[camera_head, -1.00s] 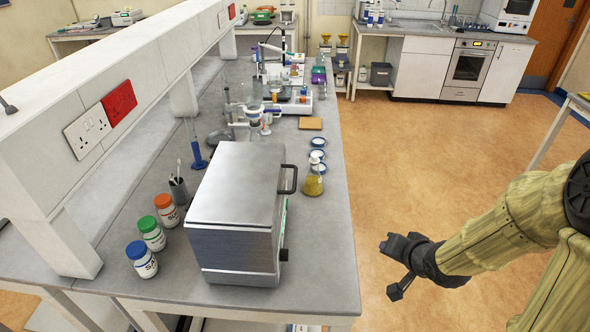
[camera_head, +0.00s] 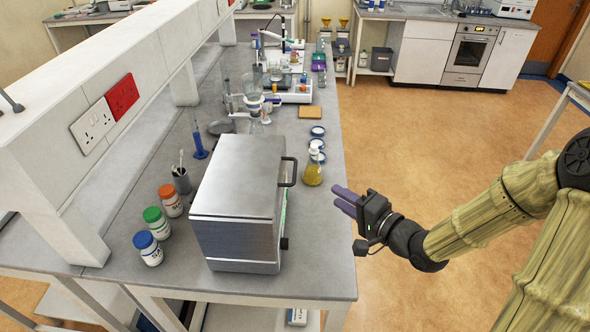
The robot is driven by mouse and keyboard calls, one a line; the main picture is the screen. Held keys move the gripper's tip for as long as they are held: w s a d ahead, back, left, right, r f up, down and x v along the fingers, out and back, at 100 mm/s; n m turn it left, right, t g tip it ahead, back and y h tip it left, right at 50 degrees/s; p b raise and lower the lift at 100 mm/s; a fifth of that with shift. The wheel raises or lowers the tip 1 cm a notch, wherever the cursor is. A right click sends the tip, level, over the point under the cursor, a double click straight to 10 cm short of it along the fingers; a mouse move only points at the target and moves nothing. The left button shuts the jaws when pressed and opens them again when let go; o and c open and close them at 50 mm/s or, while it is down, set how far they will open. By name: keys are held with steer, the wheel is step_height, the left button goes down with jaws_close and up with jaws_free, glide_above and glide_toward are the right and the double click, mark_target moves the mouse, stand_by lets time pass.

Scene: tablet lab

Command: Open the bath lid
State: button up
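The bath (camera_head: 235,240) is a brushed-metal box on the bench. Its flat lid (camera_head: 236,178) lies closed on top. A dark handle (camera_head: 289,172) sticks out from the lid's right side. My gripper (camera_head: 342,199) has purple fingers and is over the floor just past the bench's right edge. It is to the right of the bath and apart from the handle. The fingers point left toward the bench. They overlap in this view, so I cannot tell whether they are open or shut.
A flask of yellow liquid (camera_head: 313,173) stands right of the handle, near the bench edge. Blue-rimmed dishes (camera_head: 317,131) lie behind it. Bottles with blue (camera_head: 148,248), green and orange caps stand left of the bath. The bench strip (camera_head: 325,250) right of the bath is clear.

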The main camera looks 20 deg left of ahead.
mark_target(295, 169)
steer(key=p+x, duration=0.3)
steer(key=x, duration=1.3)
steer(key=shift+w+a+f+p, duration=0.15)
steer(key=shift+w+a+p, duration=0.1)
steer(key=shift+p, duration=0.1)
jaws_close()
